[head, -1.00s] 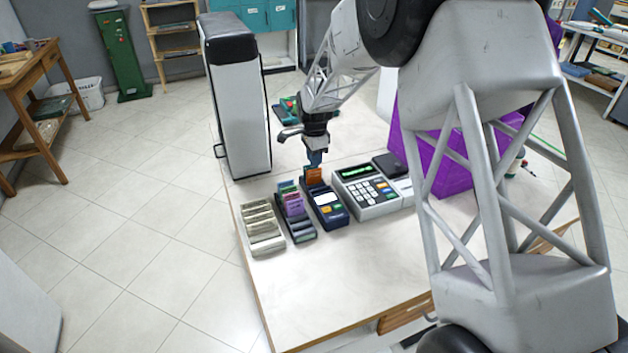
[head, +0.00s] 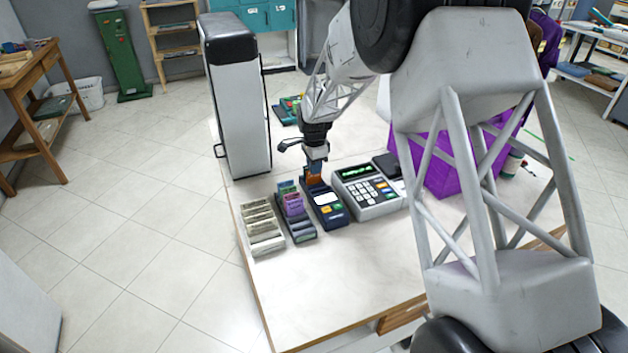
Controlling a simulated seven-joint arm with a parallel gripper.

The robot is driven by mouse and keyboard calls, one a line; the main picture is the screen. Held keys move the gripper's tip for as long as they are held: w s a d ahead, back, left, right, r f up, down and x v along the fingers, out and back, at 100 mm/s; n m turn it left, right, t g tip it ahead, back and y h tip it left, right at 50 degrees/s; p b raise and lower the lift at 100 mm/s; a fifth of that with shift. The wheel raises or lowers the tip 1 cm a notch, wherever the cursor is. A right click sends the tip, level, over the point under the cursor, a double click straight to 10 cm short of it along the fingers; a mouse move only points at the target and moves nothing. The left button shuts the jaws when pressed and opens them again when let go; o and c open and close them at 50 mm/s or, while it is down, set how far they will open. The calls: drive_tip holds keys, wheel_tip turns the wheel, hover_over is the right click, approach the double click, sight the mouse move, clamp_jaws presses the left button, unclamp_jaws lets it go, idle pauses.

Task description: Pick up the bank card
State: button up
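An orange card (head: 314,178), which looks like the bank card, stands at the far end of the dark blue card terminal (head: 327,212). My gripper (head: 314,172) points down at the card, and its fingertips overlap the card's upper part in the head view. The fingers are too small to tell whether they are open or shut on it. The lower edge of the card meets the terminal's top end.
A grey cash register (head: 367,194) stands right of the terminal. A card rack (head: 303,231) and a banknote tray (head: 263,233) stand left of it. A tall white unit (head: 240,115) rises behind left; a purple box (head: 440,170) stands right. The front counter (head: 330,285) is clear.

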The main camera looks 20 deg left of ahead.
sight(314, 176)
drive_tip(key=shift+f, duration=2.25)
clamp_jaws()
